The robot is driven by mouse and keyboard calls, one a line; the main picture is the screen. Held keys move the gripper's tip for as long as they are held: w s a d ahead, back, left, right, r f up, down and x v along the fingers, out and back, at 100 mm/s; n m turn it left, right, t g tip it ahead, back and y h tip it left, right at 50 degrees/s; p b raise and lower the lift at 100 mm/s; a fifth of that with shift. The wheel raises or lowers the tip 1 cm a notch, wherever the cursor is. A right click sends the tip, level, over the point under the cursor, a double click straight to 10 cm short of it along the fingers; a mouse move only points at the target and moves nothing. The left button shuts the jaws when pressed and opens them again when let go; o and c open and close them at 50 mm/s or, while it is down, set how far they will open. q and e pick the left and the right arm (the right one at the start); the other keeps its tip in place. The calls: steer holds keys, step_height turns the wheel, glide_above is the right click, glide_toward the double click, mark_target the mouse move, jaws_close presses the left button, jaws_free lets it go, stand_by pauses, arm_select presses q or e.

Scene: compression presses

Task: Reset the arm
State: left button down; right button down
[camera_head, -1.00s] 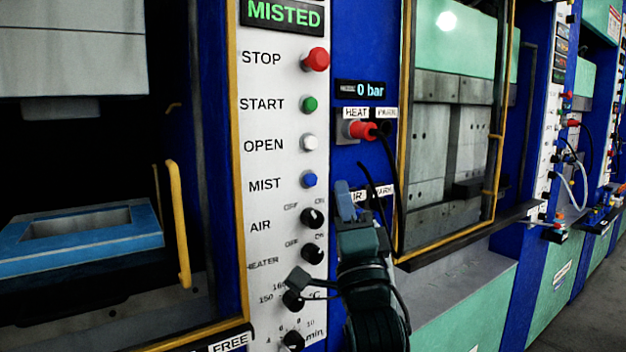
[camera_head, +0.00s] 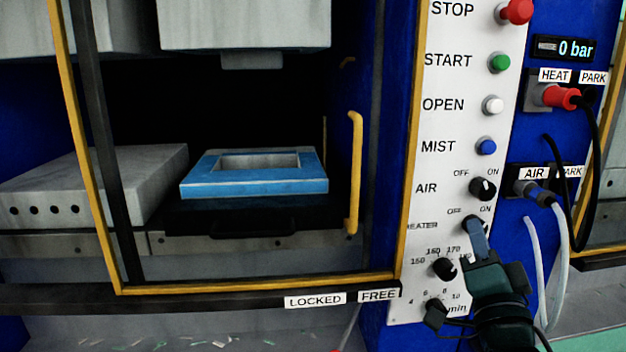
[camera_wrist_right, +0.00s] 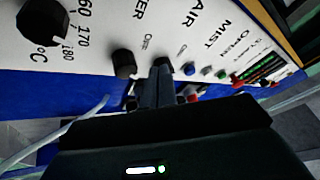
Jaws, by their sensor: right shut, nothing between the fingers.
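My right gripper (camera_head: 474,232) is in the head view at the lower right, in front of the white control panel (camera_head: 440,140). Its fingers are together and empty. The fingertips overlap the heater knob (camera_head: 466,221); I cannot tell whether they touch it. In the right wrist view the closed fingers (camera_wrist_right: 160,72) point toward the panel, just right of a black knob (camera_wrist_right: 123,64). My left gripper is not in view.
Stop (camera_head: 514,11), start (camera_head: 499,62), open (camera_head: 492,105) and mist (camera_head: 486,147) buttons line the panel. A yellow-framed door (camera_head: 408,150) borders the press with a blue mould (camera_head: 300,185).

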steer(key=s+a+f+n+g+y, duration=0.1)
steer(key=a+f+n+g+y, duration=0.15)
steer(key=f, duration=0.45)
steer(key=s+a+f+n+g+y, duration=0.1)
steer(key=a+f+n, duration=0.15)
steer(key=f, duration=0.45)
steer(key=s+a+f+n+g+y, duration=0.1)
steer(key=s+a+f+n+g, duration=0.2)
steer(key=s+f, duration=0.6)
steer(key=s+a+f+n+g+y+p, duration=0.1)
steer(key=s+a+f+n+g, duration=0.3)
steer(key=f, duration=1.1)
steer(key=s+n+g+y, duration=0.1)
steer(key=s+n, duration=0.2)
steer(key=s, duration=0.2)
steer(key=shift+n+g, duration=0.3)
steer(key=shift+g, duration=0.05)
steer(key=shift+a, duration=0.1)
